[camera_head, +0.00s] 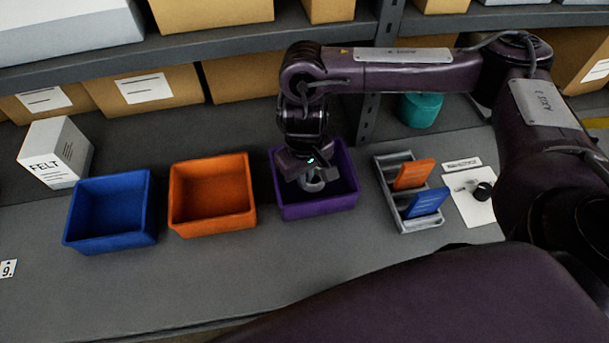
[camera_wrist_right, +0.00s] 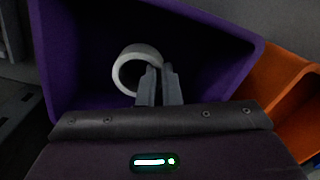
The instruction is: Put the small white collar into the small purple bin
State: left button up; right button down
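The small white collar (camera_head: 313,186) is a pale ring inside the outline of the small purple bin (camera_head: 318,206). In the right wrist view the collar (camera_wrist_right: 126,68) shows at the fingertips, with the inside of the purple bin (camera_wrist_right: 85,60) around it. My right gripper (camera_wrist_right: 159,80) points down into the bin from above, its two fingers close together on the near side of the ring's wall. In the head view the right gripper (camera_head: 312,176) hides part of the collar. I cannot tell whether the collar touches the bin floor. My left gripper is not in view.
An orange bin (camera_head: 212,224) and a blue bin (camera_head: 110,240) stand to the left. A grey rack (camera_head: 420,222) with orange and blue cards stands to the right, beside a white sheet with a black knob. Boxes line the back. The front of the bench is clear.

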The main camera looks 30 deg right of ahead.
jog(key=shift+f, duration=0.6)
jog(key=c, duration=1.6)
grip_release()
jog(key=shift+r, duration=0.1)
notch_tip(320, 180, up, 13)
jog(key=shift+r+p, duration=0.1)
jog(key=shift+p, duration=0.65)
